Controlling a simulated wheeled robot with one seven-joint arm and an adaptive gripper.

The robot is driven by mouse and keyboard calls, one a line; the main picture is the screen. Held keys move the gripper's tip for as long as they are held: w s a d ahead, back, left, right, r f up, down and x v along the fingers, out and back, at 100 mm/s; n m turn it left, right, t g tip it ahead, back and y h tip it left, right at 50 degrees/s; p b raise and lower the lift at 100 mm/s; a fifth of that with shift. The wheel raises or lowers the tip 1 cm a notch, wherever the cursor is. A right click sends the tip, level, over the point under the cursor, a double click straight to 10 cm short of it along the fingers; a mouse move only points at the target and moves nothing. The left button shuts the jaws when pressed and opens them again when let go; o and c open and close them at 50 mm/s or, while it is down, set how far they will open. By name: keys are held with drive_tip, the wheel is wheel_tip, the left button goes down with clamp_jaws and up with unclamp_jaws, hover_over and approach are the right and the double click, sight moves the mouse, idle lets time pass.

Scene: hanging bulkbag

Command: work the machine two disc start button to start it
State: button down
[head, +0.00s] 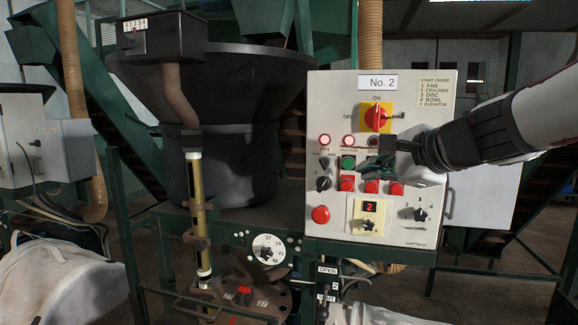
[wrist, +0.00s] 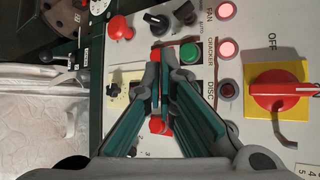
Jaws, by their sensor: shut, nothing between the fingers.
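The control panel (head: 325,95) marked No. 2 stands ahead of me. Its FAN and CRACKER lamps glow red, and the DISC lamp (head: 373,141) looks dark; it also shows dark in the wrist view (wrist: 228,90). The green cracker start button (head: 348,162) is visible, and in the wrist view it sits just beyond my fingers (wrist: 190,53). My gripper (head: 362,168) is shut and empty in front of the panel, below the DISC lamp. It covers the spot where the disc start button would sit, so that button is hidden. I cannot tell whether the fingertips touch the panel.
A red rotary switch (head: 377,117) on a yellow plate is above my gripper. Red buttons (head: 347,183) lie in a row below it. A dark hopper (head: 215,110) stands left.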

drive_tip(key=shift+w+d+b, duration=0.15)
drive_tip(key=shift+w+d, duration=0.15)
drive_tip(key=shift+w, duration=0.7)
drive_tip(key=shift+w+d+b, duration=0.15)
drive_tip(key=shift+w+d, duration=0.15)
drive_tip(key=shift+w, duration=0.65)
drive_tip(key=shift+w+d, duration=0.15)
drive_tip(key=shift+w, duration=0.25)
